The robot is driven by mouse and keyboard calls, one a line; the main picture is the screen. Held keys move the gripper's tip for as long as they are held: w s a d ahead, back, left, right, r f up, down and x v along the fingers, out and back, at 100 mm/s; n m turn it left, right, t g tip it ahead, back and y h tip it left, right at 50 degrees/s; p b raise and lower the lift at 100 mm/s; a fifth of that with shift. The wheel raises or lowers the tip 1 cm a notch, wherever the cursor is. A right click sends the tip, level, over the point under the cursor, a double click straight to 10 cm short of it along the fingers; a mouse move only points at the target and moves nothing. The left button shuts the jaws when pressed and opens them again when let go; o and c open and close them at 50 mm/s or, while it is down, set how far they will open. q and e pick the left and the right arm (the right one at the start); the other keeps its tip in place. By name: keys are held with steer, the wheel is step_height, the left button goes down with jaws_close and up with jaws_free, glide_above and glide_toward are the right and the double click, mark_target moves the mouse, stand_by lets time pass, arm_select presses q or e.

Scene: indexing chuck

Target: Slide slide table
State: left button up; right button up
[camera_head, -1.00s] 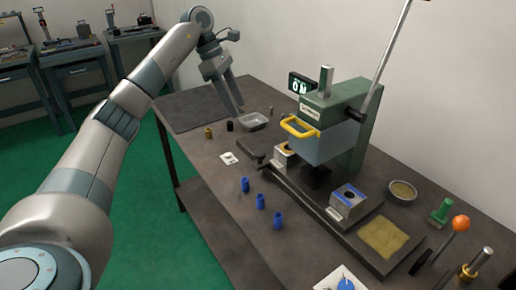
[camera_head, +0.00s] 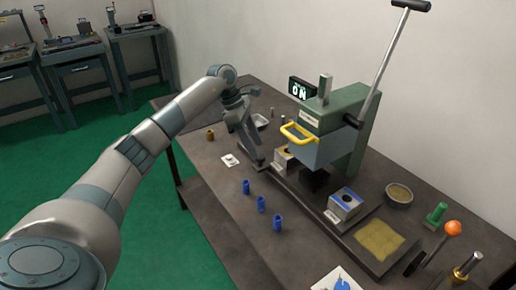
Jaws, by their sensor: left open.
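The slide table (camera_head: 313,192) is a long dark base running from near the press toward the front right. It carries two grey blocks: one (camera_head: 285,161) with a yellow-brown top beside the press head, and one (camera_head: 346,204) with a blue top and a dark hole nearer the front. My left gripper (camera_head: 256,160) is open, pointing down at the slide table's far left end. Its fingers hide the end handle there, and I cannot tell whether they touch it. My right gripper is not in view.
The green press (camera_head: 342,128) with a yellow handle (camera_head: 299,131) and long lever stands over the slide table. A round bowl (camera_head: 399,195), a green stamp-like piece (camera_head: 436,214) and an orange-knobbed lever (camera_head: 452,229) are at right.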

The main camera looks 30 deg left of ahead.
arm_select(q)
steer(key=shift+p+x, duration=0.3)
steer(key=shift+x, duration=0.85)
steer(key=shift+d+f, duration=0.25)
steer(key=shift+f, duration=0.4)
